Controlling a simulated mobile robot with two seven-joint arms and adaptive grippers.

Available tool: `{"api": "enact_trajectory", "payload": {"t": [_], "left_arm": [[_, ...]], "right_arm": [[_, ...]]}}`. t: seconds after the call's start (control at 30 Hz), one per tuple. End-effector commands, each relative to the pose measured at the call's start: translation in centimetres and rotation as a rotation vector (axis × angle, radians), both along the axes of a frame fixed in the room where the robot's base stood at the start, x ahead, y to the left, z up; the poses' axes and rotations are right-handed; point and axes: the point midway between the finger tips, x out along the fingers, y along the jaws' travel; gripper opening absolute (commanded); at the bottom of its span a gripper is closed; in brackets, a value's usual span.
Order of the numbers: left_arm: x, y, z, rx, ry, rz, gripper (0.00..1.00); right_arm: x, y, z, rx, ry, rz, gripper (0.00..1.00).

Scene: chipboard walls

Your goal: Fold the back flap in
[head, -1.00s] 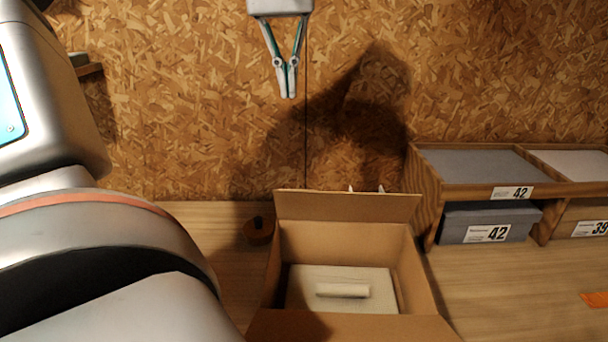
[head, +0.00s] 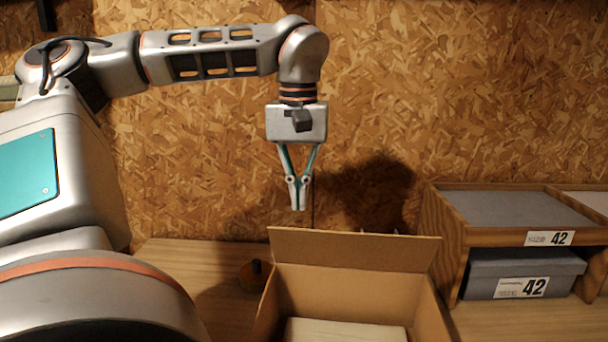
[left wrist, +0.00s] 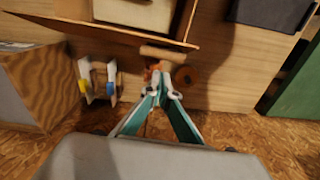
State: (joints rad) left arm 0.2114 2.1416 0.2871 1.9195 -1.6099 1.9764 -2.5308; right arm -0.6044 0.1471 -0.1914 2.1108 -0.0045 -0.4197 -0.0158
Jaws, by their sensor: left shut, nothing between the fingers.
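The open cardboard box (head: 425,318) stands on the table at the bottom of the head view, its front cut off. Its back flap (head: 352,249) stands up along the back edge, leaning slightly backward. A pale lid or panel (head: 345,332) shows inside. My left gripper (head: 298,207) is shut and empty, pointing down just above the flap's top edge, left of its middle; it looks apart from the flap and behind it. In the left wrist view the shut fingertips (left wrist: 165,88) are beside the flap's edge (left wrist: 100,27), with the box wall (left wrist: 188,18) beyond. My right gripper is out of view.
A small dark and orange-brown round object (head: 253,276) sits left of the box. A wooden shelf (head: 447,240) with a grey box (head: 520,275) stands at the right. Small white-tipped things (left wrist: 97,80) stand behind the flap. The chipboard wall (head: 220,190) is close behind.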

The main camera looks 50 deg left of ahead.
Motion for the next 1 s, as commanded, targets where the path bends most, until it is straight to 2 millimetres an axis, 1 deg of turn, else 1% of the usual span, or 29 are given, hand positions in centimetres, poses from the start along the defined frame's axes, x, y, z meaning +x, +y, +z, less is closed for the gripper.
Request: {"api": "enact_trajectory", "payload": {"t": [0.03, 0.1, 0.27, 0.73, 1.0], "left_arm": [[-0.3, -0.4, -0.8, -0.003, 0.001, -0.005, 0.00], [-0.6, -0.7, -1.4, -0.001, 0.001, -0.003, 0.00], [-1.1, -1.2, -2.2, 0.000, 0.000, -0.001, 0.00], [-1.2, -1.2, -2.2, 0.001, -0.003, 0.000, 0.00], [-1.2, -0.5, -2.0, 0.025, -0.028, 0.000, 0.00]], "right_arm": [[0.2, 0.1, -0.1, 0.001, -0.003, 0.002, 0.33], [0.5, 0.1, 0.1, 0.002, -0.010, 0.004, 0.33], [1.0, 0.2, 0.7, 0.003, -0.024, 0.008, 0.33], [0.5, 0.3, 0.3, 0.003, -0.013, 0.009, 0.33], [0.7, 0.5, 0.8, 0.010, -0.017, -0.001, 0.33]]}}
